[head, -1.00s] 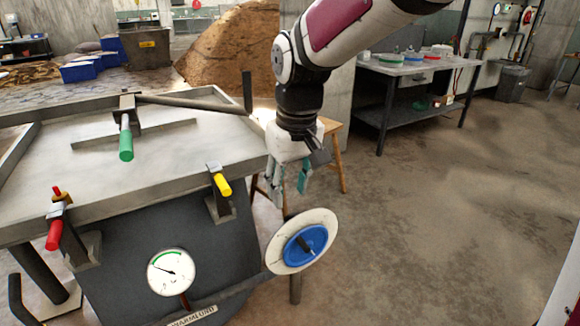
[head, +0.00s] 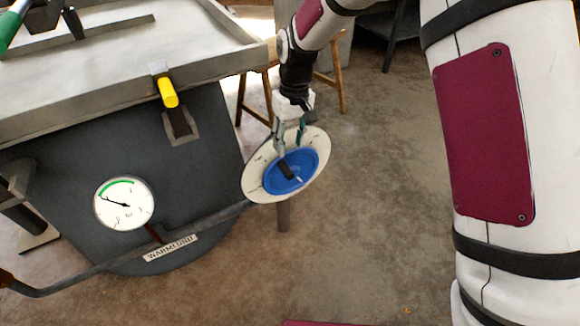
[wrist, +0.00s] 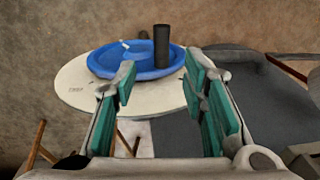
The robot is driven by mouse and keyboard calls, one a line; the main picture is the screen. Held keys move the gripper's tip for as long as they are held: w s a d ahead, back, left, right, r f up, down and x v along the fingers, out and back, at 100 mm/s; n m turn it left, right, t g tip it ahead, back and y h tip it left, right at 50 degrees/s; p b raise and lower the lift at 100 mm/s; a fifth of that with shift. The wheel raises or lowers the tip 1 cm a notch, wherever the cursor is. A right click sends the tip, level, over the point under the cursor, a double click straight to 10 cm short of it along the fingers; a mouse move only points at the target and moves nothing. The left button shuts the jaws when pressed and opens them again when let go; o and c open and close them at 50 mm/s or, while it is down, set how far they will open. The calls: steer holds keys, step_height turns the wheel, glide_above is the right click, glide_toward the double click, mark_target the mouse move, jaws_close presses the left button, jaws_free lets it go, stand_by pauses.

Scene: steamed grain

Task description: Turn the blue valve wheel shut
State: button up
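The blue valve wheel (head: 300,180) is mounted on a round cream plate (head: 255,181) at the right end of a pipe beside the grey vat. A short black handle peg (head: 286,170) stands out from the wheel. The wheel (wrist: 105,62) and its upright black peg (wrist: 162,48) also show in the wrist view. My gripper (head: 289,138) is just above the wheel in the head view. In the wrist view my gripper (wrist: 163,88) is open and empty, with the peg beyond the fingertips, in line with the gap between them. Contact with the wheel cannot be told.
A pressure gauge (head: 124,203) sits on the vat front, needle pointing left. A yellow-handled clamp (head: 167,92) is on the vat rim (head: 215,72). A pipe (head: 205,221) runs below the gauge. A wooden stool (head: 327,78) stands behind. The floor right of the wheel is clear.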

mark_target(286, 168)
steer(key=f+b, duration=0.1)
steer(key=f, duration=0.2)
steer(key=f+b, duration=0.1)
steer(key=f, duration=0.5)
steer(key=shift+s+a+f+b, duration=0.15)
steer(key=shift+s+a+b, duration=0.1)
steer(key=shift+a+b, duration=0.15)
jaws_close()
